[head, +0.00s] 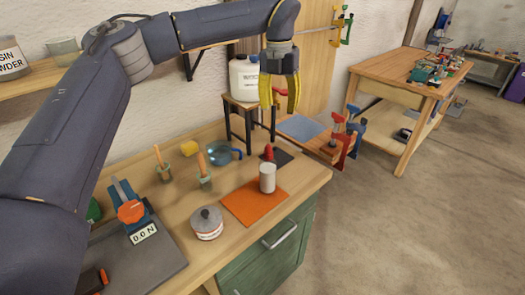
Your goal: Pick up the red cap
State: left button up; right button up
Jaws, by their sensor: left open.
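The red cap (269,152) is a small pointed red piece. My left gripper (280,108), with yellow fingers, is open and empty. It points down and shows above the cap in the picture, apart from it. My right gripper is not in view.
The pale cylinder stands on an orange mat (240,206). A white jug (245,79) stands on a stool behind.

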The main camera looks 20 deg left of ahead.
aim_at(268, 145)
pick_arm(q)
jog(key=shift+y, duration=0.3)
jog(key=a+f, duration=0.1)
jog(key=f, duration=0.4)
jog(key=a+f, duration=0.1)
jog(key=f, duration=0.4)
jog(key=a+f, duration=0.1)
jog(key=f, duration=0.4)
jog(key=shift+s+f, duration=0.25)
jog(key=shift+f, duration=0.15)
grip_shut()
